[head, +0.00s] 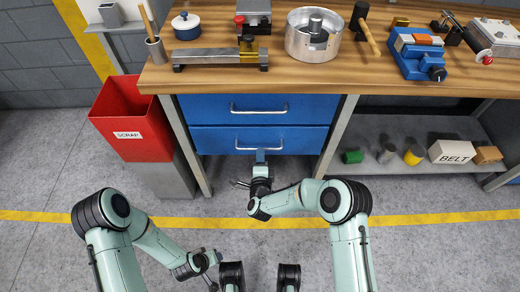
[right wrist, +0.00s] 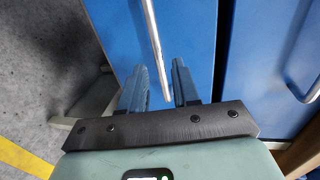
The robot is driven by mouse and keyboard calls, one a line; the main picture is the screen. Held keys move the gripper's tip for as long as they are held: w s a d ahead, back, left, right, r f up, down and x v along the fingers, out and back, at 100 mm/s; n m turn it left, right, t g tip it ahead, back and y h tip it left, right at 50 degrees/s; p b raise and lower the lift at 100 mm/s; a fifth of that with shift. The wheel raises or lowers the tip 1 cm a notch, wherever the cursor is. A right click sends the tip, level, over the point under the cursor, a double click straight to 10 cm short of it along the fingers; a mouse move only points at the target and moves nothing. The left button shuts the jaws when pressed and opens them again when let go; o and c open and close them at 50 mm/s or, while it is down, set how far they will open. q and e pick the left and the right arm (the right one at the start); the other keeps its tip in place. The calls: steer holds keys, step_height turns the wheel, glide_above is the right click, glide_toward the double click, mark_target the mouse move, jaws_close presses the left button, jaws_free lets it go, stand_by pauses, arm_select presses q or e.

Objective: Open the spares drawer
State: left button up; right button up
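Two blue drawers are under the workbench, an upper one (head: 300,103) and a lower one (head: 310,132); both look closed, and no label is readable on either. The upper handle (head: 258,110) is free. My right gripper (head: 261,156) is at the lower drawer's handle (head: 240,147). In the right wrist view, the handle bar (right wrist: 152,40) reaches down between the two blue fingers of the right gripper (right wrist: 162,78), which stand apart with gaps beside the bar. My left gripper (head: 212,260) is low over the floor, away from the bench; its fingers are too small to judge.
A red scrap bin (head: 130,115) stands left of the drawers. A bench leg (head: 338,137) is to their right, then a low shelf (head: 400,165) with cans and a belt box (head: 450,151). Tools cover the wooden benchtop (head: 330,78). The floor before the drawers is clear.

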steer(key=b+x, duration=0.1)
steer(key=x, duration=0.4)
steer(key=shift+w, duration=0.15)
arm_select(q)
steer(key=shift+a+f, duration=0.25)
steer(key=shift+f, duration=0.3)
steer(key=shift+a+f, duration=0.25)
steer(key=shift+f, duration=0.3)
arm_select(e)
jaws_close()
arm_select(q)
steer(key=shift+s, duration=0.2)
